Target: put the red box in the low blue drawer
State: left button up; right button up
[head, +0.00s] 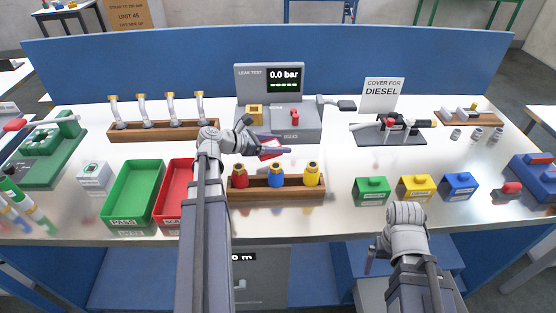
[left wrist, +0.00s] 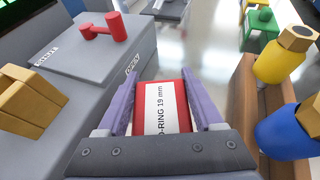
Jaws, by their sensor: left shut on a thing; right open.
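The red box (left wrist: 183,92) has a white label reading "O-RING 19 mm" and sits between the purple fingers of my left gripper (left wrist: 163,105). In the head view the left gripper (head: 277,150) is shut on the box (head: 268,155), behind the rack of coloured bottles and in front of the leak tester. My right gripper (head: 371,260) is open and empty, low at the table's front edge, partly hidden by its own wrist. I cannot make out a low blue drawer for certain; blue surfaces (head: 320,275) show under the table.
A wooden rack (head: 280,192) with red, blue and yellow bottles stands close to the left gripper. The grey leak tester (head: 300,128) is behind it. Green (head: 133,190) and red (head: 172,190) trays lie left. Small green, yellow and blue boxes stand right. A grey cabinet (head: 262,292) is below the table.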

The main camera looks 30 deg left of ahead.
aim_at(278, 160)
pick_arm(q)
notch_tip(278, 160, down, 4)
jog(key=b, duration=0.3)
jog(key=shift+r, duration=0.2)
jog(key=shift+b, duration=0.3)
jog(key=shift+f, duration=0.25)
jog(key=o, duration=1.4)
jog(key=shift+r, duration=0.1)
jog(key=shift+o, duration=0.2)
